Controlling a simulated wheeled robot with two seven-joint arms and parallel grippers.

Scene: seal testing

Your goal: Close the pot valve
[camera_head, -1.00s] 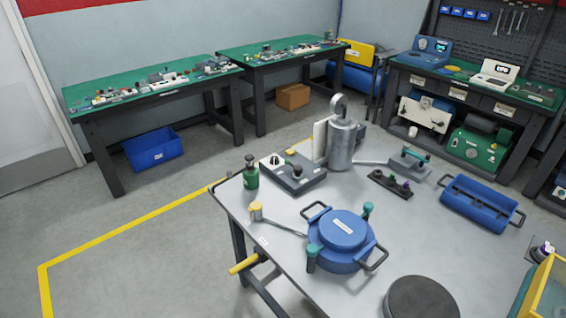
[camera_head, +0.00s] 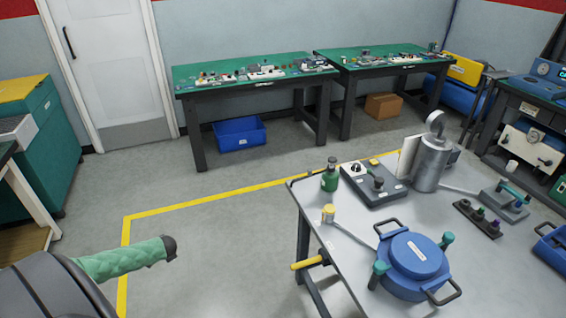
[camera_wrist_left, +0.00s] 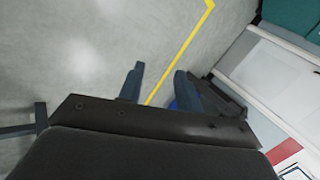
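The blue lidded pot (camera_head: 413,262) stands on the grey table at lower right in the head view, with black side handles and teal clamp knobs. A thin grey line joins it to a small yellow-topped fitting (camera_head: 328,213) near the table's left edge. A yellow handle (camera_head: 307,263) sticks out to the left below that edge. I cannot tell which part is the pot valve. My left gripper (camera_wrist_left: 157,84) shows in the left wrist view, its two fingers apart with nothing visible between them, over the floor. My right gripper is not in view.
On the grey table (camera_head: 345,258) stand a green bottle (camera_head: 330,176), a control box (camera_head: 373,184) and a metal cylinder (camera_head: 431,163). Green-topped benches (camera_head: 255,90) line the wall. The floor with yellow tape (camera_head: 124,235) left of the table is open.

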